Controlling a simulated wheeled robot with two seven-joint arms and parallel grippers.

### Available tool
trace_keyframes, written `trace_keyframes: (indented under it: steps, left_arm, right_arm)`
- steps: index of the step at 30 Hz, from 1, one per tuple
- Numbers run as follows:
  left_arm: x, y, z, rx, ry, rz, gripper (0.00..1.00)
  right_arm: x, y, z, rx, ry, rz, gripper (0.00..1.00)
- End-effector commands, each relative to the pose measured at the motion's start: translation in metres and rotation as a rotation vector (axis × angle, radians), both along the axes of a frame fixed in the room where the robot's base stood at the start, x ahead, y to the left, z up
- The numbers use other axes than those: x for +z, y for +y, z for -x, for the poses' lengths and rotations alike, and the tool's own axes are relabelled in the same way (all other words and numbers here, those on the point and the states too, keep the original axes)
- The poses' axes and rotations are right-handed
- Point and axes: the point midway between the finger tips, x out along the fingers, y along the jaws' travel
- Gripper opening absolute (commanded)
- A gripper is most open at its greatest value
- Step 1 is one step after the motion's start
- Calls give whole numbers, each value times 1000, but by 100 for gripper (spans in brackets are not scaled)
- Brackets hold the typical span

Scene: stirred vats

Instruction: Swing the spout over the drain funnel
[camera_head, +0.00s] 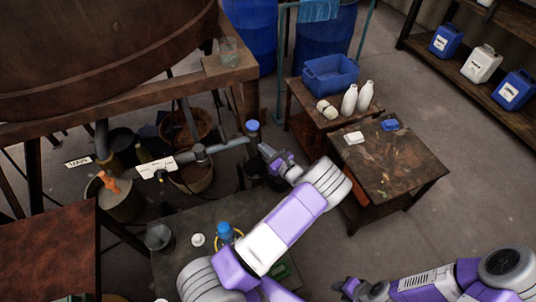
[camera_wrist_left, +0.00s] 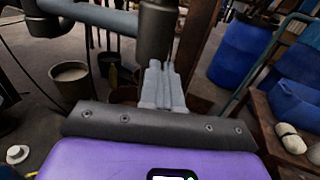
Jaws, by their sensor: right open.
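The spout is a grey pipe (camera_head: 222,146) running right from below the vat, with a dark upright end piece (camera_head: 252,136) under a blue cap. In the left wrist view the pipe (camera_wrist_left: 95,14) crosses the top left and its upright end (camera_wrist_left: 157,32) is just beyond my fingertips. My left gripper (camera_head: 268,153) is right beside that end, its fingers (camera_wrist_left: 162,70) close together with nothing visible between them. My right gripper (camera_head: 345,288) is open at the bottom edge, far from the spout. I cannot tell which vessel under the pipe is the drain funnel.
A large brown vat (camera_head: 100,50) stands upper left. Below it are a woven basket (camera_head: 185,125) and a can with an orange part (camera_head: 108,182). A small table with a blue crate (camera_head: 330,74) and white bottles stands right of the spout.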

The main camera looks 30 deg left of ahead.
Motion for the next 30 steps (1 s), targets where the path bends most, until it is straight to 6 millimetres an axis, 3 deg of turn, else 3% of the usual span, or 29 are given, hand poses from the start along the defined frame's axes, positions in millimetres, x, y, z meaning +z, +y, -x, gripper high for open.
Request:
trace_keyframes:
  steps: [6,11,24,30]
  left_arm:
    - [5,5,-1,3,-4,-12,0]
    - [6,-6,0,3,-5,-12,0]
    - [3,-99,16,5,-2,-5,0]
    - [2,-127,21,8,-1,-5,0]
  right_arm:
    - [1,0,0,0,0,0,43]
    - [2,0,0,0,0,0,43]
    - [9,0,0,0,0,0,43]
    - [10,0,0,0,0,0,43]
